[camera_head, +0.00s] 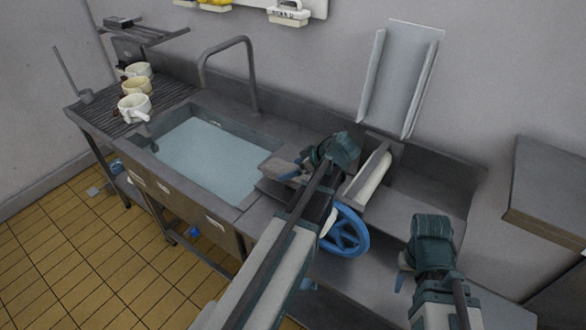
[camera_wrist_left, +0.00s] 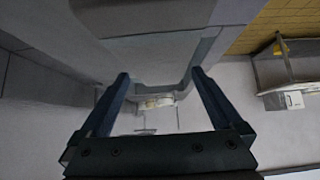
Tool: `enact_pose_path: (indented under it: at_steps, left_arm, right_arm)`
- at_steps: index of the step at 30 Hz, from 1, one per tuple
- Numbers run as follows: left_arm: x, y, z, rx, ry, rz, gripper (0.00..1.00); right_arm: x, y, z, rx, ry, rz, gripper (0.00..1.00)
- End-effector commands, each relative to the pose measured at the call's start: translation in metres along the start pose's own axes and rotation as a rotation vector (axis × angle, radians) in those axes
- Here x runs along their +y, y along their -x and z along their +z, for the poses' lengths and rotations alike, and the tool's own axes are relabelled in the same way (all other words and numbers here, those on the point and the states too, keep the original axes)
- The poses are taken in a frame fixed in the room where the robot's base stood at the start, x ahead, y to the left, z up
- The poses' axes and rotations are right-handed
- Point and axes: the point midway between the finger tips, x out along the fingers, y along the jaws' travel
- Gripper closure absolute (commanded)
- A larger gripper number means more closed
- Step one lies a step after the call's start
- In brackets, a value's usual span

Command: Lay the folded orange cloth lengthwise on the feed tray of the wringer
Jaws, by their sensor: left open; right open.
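I see no orange cloth in either view. The wringer stands right of the sink, with a pale roller (camera_head: 373,180) and a blue handwheel (camera_head: 346,234). Behind the roller a long grey tray with raised sides (camera_head: 401,78) slopes up against the wall; I cannot tell whether it is the feed tray. My left gripper (camera_head: 287,168) is open beside the wringer, near the sink's right end, and its arm hides part of the wringer. In the left wrist view its fingers (camera_wrist_left: 160,77) are apart with nothing between them. My right gripper (camera_head: 404,270) is open at the lower right, right of the handwheel.
The sink (camera_head: 205,158) holds water, with a tall faucet (camera_head: 228,65) behind it. Several mugs (camera_head: 134,106) stand on the ribbed drainboard (camera_head: 115,123) at left. A grey shelf or counter (camera_head: 550,190) juts in at right. The counter right of the wringer (camera_head: 415,200) looks bare.

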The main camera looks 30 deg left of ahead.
Motion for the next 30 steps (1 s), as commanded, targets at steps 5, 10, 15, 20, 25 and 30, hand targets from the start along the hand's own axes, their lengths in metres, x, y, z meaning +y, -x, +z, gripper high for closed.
enact_pose_path:
  at_steps: [5,10,15,20,25,30]
  left_arm:
    - [0.000,0.044,-0.005,0.000,-0.003,0.003,0.00]
    - [0.001,0.078,-0.005,0.000,-0.003,0.002,0.00]
    - [0.000,0.103,-0.004,0.000,-0.001,0.001,0.00]
    - [0.000,0.116,-0.002,0.000,-0.001,0.000,0.00]
    - [0.000,0.120,-0.001,0.000,0.000,-0.001,0.00]
    - [0.000,0.120,0.000,0.000,0.000,-0.001,0.00]
  right_arm:
    - [0.003,0.035,0.002,0.000,0.000,0.000,0.50]
    - [0.006,0.058,0.003,0.000,0.001,0.000,0.50]
    - [0.007,0.074,0.004,0.000,0.002,0.000,0.50]
    - [0.008,0.083,0.005,0.000,0.002,0.000,0.50]
    - [0.008,0.085,0.005,0.000,0.002,0.000,0.50]
    - [0.008,0.084,0.005,0.000,0.002,0.000,0.50]
